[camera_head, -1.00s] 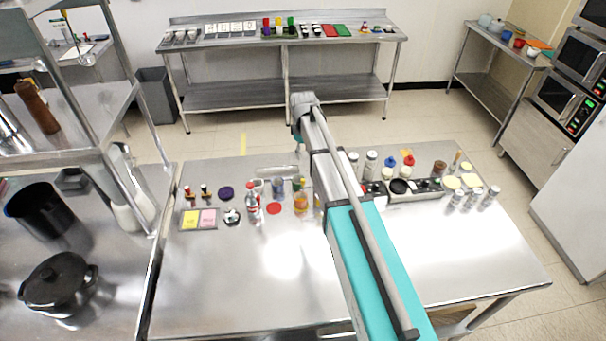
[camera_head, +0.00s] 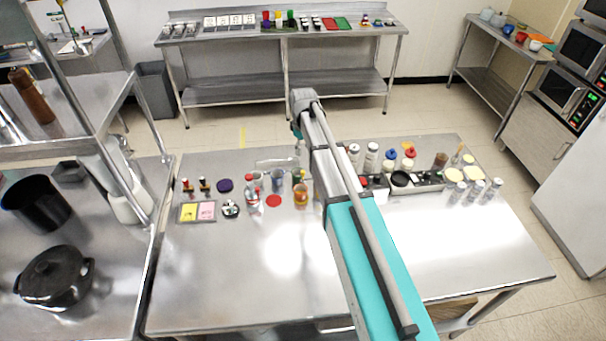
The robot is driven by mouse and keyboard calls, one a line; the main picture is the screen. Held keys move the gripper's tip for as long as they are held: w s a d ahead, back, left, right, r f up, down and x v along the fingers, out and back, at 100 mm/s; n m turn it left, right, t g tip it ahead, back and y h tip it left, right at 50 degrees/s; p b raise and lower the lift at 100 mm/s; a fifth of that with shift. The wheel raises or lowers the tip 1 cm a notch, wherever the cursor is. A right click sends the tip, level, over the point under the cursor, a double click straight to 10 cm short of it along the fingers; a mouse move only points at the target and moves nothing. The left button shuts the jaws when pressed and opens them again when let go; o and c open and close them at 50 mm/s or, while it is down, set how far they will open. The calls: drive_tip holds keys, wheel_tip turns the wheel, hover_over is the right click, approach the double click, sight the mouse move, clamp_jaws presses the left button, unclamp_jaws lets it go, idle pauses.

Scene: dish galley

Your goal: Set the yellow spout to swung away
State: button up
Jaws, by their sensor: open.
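A thin curved tap (camera_head: 66,22) stands at the sink counter in the far left background, partly cut by the top edge. A small yellowish spot shows near its top, too small to tell whether it is the yellow spout or which way that points. My arm reaches away over the middle table. My gripper (camera_head: 299,147) is a small grey part below the teal wrist, mostly hidden behind the arm. It is open and holds nothing that I can see. It is far from the tap, above the table's back part.
The steel table (camera_head: 230,270) has bottles, cups and jars along its back, and its front is clear. A shelf unit at left holds a black pot (camera_head: 55,278). A bin (camera_head: 160,90) stands behind. A back bench (camera_head: 225,95) and microwaves (camera_head: 558,85) stand beyond open floor.

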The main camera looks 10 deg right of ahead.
sight(303, 171)
drive_tip(key=shift+f+b, duration=5.3)
drive_tip(key=shift+f, duration=0.3)
drive_tip(key=shift+c, duration=0.3)
clamp_jaws()
